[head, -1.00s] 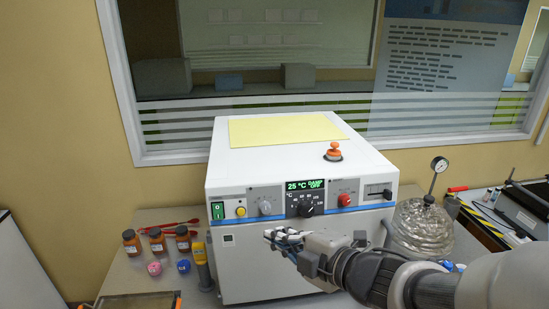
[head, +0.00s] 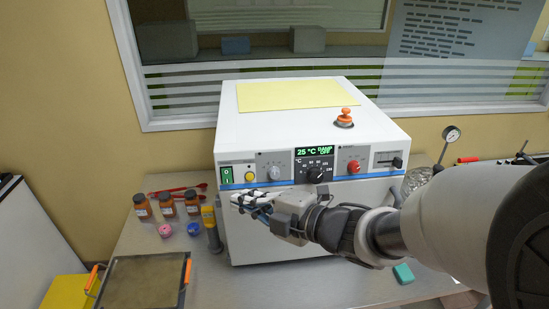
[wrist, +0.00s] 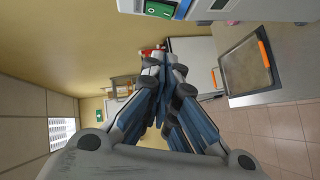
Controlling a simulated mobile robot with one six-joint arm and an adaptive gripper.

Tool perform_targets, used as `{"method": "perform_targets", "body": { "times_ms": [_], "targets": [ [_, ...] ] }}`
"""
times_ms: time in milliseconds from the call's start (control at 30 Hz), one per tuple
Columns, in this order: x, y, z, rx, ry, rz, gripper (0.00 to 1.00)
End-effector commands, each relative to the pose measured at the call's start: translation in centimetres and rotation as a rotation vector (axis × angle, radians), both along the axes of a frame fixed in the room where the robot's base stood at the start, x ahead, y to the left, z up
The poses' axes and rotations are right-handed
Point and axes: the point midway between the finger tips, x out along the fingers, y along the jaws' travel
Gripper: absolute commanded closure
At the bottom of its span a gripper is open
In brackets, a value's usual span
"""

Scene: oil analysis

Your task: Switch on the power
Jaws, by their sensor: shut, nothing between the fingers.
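The white instrument (head: 290,130) stands on the bench. Its green power switch (head: 227,175) is at the left end of the front panel. The mark on it looks like an upright stroke, but it is small. The display (head: 314,151) is lit and reads 25 °C. My gripper (head: 238,199) is just below and right of the switch, in front of the panel; contact cannot be told. In the wrist view my gripper (wrist: 163,62) has its fingers together and empty. The green switch (wrist: 159,9) shows there at the top edge, clear of the fingers.
A yellow button (head: 250,177), knobs and a red knob (head: 353,167) line the panel. Brown bottles (head: 167,203) and a yellow-grey handheld device (head: 211,228) stand left of the instrument. A framed tray (head: 145,283) lies at front left. A gauge (head: 452,133) stands at right.

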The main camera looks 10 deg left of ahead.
Motion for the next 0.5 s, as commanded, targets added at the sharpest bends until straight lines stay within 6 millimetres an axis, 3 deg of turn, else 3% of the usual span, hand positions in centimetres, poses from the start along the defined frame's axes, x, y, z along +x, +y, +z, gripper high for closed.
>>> {"method": "perform_targets", "body": {
  "times_ms": [233, 500],
  "targets": [
    [2.5, 4.7, -1.5, 0.000, 0.001, 0.005, 1.00],
    [5.8, 5.3, -2.4, 0.000, 0.000, -0.001, 1.00]
  ]
}}
